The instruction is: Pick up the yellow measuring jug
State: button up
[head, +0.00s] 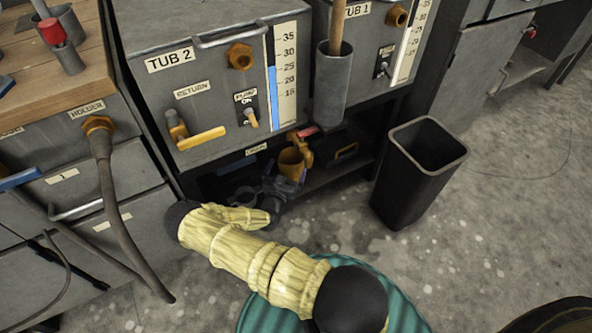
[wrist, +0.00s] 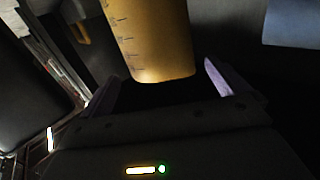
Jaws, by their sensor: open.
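The yellow measuring jug (head: 291,164) is in the low, dark space under TUB 2, just below the drain valve (head: 304,143) with its red handle. In the wrist view the jug (wrist: 152,42) fills the top middle, with dark scale marks on its side. My gripper (head: 283,186) reaches in from the front, close to the jug and partly overlapping it in the head view. In the wrist view my gripper (wrist: 160,78) is open, one finger on each side of the jug's near end. No contact between fingers and jug shows. The jug's handle cannot be made out.
TUB 2 (head: 205,105) overhangs the space, with a yellow return handle (head: 201,138) on its front. A grey cylindrical holder (head: 331,90) stands at the right. A black bin (head: 420,170) is on the floor further right. A hose (head: 112,200) hangs at the left.

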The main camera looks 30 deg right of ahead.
aim_at(292, 157)
jog(key=shift+w+d, duration=0.3)
jog(key=shift+w+d+f, duration=0.1)
jog(key=shift+w+f, duration=0.05)
jog(key=shift+w, duration=0.15)
jog(key=b+x, duration=0.3)
jog(key=x, duration=0.1)
jog(key=shift+w+d, duration=0.1)
jog(key=shift+d, duration=0.15)
jog(key=shift+d, duration=0.1)
jog(key=c, duration=1.3)
